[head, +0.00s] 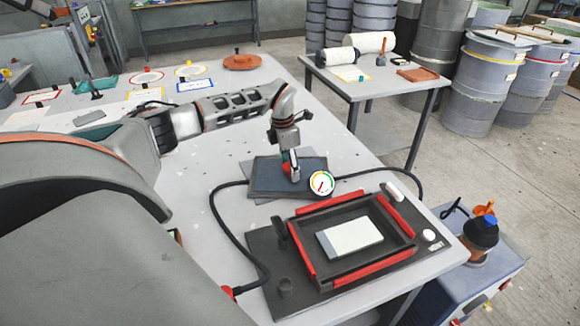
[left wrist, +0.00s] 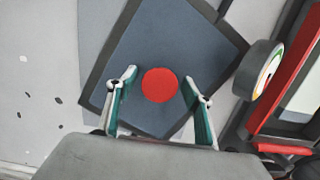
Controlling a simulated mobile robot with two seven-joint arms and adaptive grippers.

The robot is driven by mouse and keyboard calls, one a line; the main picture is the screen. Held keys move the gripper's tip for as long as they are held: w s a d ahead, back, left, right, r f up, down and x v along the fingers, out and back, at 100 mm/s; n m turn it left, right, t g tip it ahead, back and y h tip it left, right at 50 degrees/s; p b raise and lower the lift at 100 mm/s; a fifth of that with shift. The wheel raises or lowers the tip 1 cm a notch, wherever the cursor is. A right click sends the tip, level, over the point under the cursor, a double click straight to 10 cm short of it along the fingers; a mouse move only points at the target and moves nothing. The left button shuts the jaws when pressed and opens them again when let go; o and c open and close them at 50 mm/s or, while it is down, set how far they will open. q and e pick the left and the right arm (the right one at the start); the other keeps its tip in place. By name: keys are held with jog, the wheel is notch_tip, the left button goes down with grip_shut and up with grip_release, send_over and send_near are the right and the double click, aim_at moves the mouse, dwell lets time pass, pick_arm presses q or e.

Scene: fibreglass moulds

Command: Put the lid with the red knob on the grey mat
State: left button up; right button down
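The lid (head: 262,180) is a dark blue-grey square plate with a red knob (left wrist: 160,85) at its middle. It lies askew on the grey mat (left wrist: 92,35), whose edges show from under it; the mat also shows in the head view (head: 264,201). Most of the mat is hidden. My left gripper (head: 290,168) points down over the lid. In the left wrist view its teal-padded fingers (left wrist: 160,88) are open on either side of the knob, with a gap on both sides. My right gripper is in neither view.
Right of the lid stands a round gauge (head: 321,183), close to its edge. In front is a dark mould box (head: 335,278) with red edges and a pale block (head: 349,237) inside. A black hose (head: 222,225) curves left of it. The table (head: 190,225) is clear at left.

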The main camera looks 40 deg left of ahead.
aim_at(286, 167)
pick_arm(q)
jog(key=shift+r, duration=0.15)
notch_tip(286, 167, up, 12)
jog(key=s, duration=0.1)
jog(key=shift+s+a, duration=0.15)
jog(key=shift+a, duration=0.2)
dwell(0.6)
